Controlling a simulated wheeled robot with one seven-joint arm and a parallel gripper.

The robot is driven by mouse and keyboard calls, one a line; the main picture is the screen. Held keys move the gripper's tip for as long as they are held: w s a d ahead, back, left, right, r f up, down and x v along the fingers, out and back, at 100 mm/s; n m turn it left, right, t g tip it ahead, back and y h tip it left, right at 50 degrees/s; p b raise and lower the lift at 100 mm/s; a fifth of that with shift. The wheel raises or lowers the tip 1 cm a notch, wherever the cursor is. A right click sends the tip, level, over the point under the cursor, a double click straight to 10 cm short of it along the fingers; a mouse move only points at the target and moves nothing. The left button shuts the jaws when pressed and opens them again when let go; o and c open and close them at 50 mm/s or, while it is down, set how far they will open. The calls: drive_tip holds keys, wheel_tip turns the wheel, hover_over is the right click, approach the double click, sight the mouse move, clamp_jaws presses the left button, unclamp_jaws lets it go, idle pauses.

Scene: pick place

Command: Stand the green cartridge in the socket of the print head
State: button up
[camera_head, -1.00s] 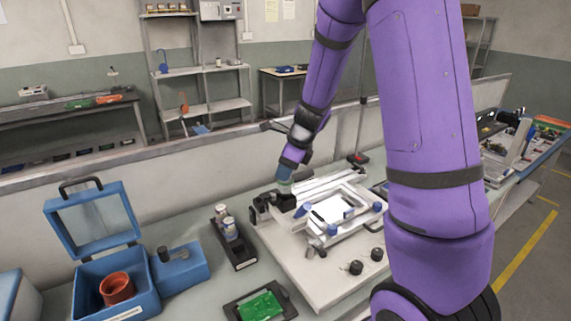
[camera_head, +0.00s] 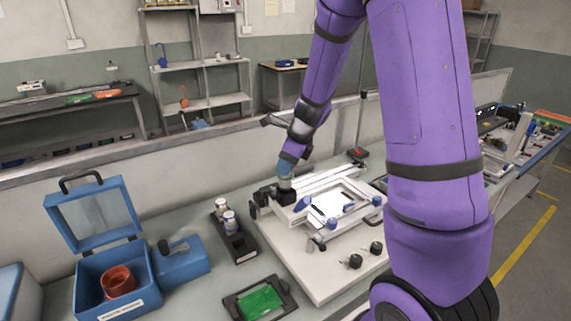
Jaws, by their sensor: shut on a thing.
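The black print head (camera_head: 268,197) sits at the back left of the white printer base. My gripper (camera_head: 285,184) points down at the print head's right part, at the far end of my purple arm. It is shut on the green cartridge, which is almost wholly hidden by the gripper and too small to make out. The socket is hidden too, so I cannot tell whether the cartridge is inside it or just above it.
A green board in a dark tray (camera_head: 285,302) lies in front. A blue open box (camera_head: 143,281) stands at left. Black knobs (camera_head: 355,261) stand on the base.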

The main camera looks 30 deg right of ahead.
drive_tip(key=shift+f, duration=1.85)
idle(1.1)
drive_tip(key=o, duration=1.3)
drive_tip(key=shift+c, duration=0.2)
drive_tip(key=c, duration=0.4)
drive_tip(key=shift+r, duration=3.5)
